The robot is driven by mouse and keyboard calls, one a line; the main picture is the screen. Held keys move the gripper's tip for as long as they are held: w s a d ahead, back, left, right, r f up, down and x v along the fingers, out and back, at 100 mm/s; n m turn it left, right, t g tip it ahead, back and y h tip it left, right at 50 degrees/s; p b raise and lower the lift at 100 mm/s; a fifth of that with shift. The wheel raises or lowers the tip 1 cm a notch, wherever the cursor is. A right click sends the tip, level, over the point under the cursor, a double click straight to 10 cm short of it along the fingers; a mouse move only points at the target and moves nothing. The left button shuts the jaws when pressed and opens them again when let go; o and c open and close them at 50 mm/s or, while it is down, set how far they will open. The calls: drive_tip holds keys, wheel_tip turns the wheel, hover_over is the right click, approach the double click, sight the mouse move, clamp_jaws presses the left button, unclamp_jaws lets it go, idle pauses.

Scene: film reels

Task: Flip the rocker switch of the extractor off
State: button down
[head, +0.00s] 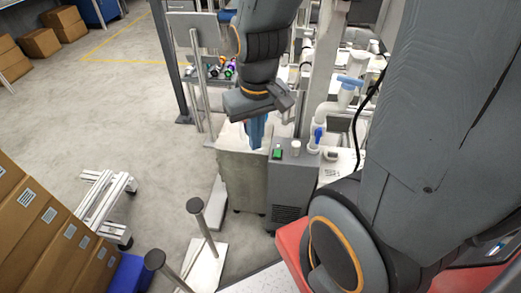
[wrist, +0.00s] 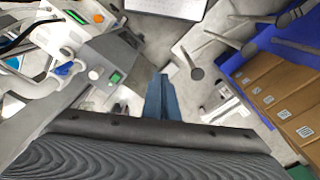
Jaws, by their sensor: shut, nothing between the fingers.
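The extractor (head: 291,185) is a grey box with a vented front, standing right of centre in the head view. Its green rocker switch (head: 277,153) is on the top face, beside a white round knob (head: 295,147). In the wrist view the green switch (wrist: 115,77) lies left of my fingers, on the extractor's grey top (wrist: 121,46). Which way the rocker is tipped is too small to tell. My gripper (head: 256,146) has blue fingers, shut and empty, pointing down just left of the switch and apart from it. The shut fingers also show in the wrist view (wrist: 162,78).
A grey cabinet (head: 242,182) stands directly left of the extractor, under my gripper. White pipes with a blue valve handle (head: 318,134) rise behind the extractor's right side. Stacked cardboard boxes (head: 50,235) and two posts (head: 202,220) stand at lower left. Open floor lies further left.

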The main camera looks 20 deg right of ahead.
idle(0.3)
drive_tip(key=m+g+y+b, duration=0.1)
drive_tip(key=m+g, duration=0.2)
drive_tip(key=m, duration=2.2)
hover_over(277, 154)
drive_tip(key=w+d, duration=0.2)
wheel_tip(277, 154, down, 11)
drive_tip(key=shift+w, duration=0.15)
drive_tip(key=shift+a, duration=0.15)
drive_tip(key=f+p, duration=0.1)
drive_tip(key=f, duration=0.3)
drive_tip(key=s+a+f+p, duration=0.1)
drive_tip(key=f, duration=0.4)
drive_tip(key=s+f+p, duration=0.1)
drive_tip(key=f+p, duration=0.1)
drive_tip(key=f, duration=0.2)
drive_tip(key=shift+a+f, duration=0.15)
drive_tip(key=shift+f, duration=0.25)
